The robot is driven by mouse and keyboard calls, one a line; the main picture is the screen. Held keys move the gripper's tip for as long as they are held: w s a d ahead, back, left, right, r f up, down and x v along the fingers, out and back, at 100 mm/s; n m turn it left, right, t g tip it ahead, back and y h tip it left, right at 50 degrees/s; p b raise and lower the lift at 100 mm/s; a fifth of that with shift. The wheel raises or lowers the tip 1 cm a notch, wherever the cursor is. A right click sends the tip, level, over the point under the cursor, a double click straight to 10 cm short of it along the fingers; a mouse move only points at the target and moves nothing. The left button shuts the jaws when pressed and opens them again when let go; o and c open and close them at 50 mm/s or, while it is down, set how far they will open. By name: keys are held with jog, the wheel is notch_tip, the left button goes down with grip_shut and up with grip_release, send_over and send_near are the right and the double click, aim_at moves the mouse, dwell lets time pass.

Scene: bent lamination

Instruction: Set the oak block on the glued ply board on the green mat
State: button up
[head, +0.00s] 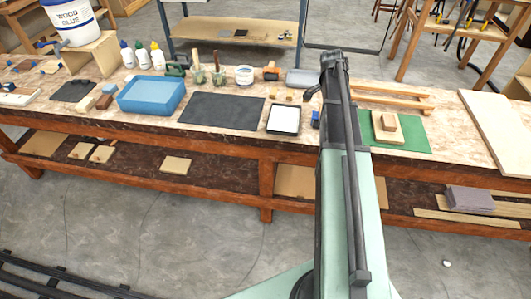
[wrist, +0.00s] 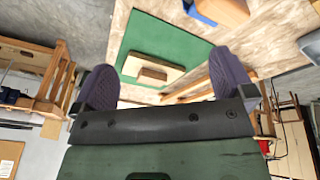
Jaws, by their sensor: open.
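The green mat (head: 412,140) lies on the bench right of my arm in the head view. The pale ply board (head: 377,137) lies flat on it, with the small brown oak block (head: 388,121) on top. The wrist view shows the mat (wrist: 170,38), the board (wrist: 158,66) and the block (wrist: 152,75) beyond my fingers. My gripper (wrist: 165,80) is open, its two purple-grey finger pads wide apart with nothing between them. The block appears apart from both pads. Glue on the board cannot be made out. In the head view my arm hides the gripper.
Wooden strips (head: 390,96) lie behind the green mat. A large pale panel (head: 497,125) lies to the right.

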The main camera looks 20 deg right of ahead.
jog(key=s+a+n+y, duration=0.1)
jog(key=s+a+n, duration=0.3)
jog(key=a, duration=0.8)
jog(key=s+a+n+y, duration=0.1)
jog(key=s+a+n, duration=0.4)
jog(key=a, duration=0.7)
jog(key=s+a+n+t+y, duration=0.1)
jog(key=s+a+n, duration=0.3)
jog(key=a+n, duration=0.4)
jog(key=a, duration=0.5)
jog(key=shift+s+f, duration=0.3)
jog(key=shift+s, duration=0.1)
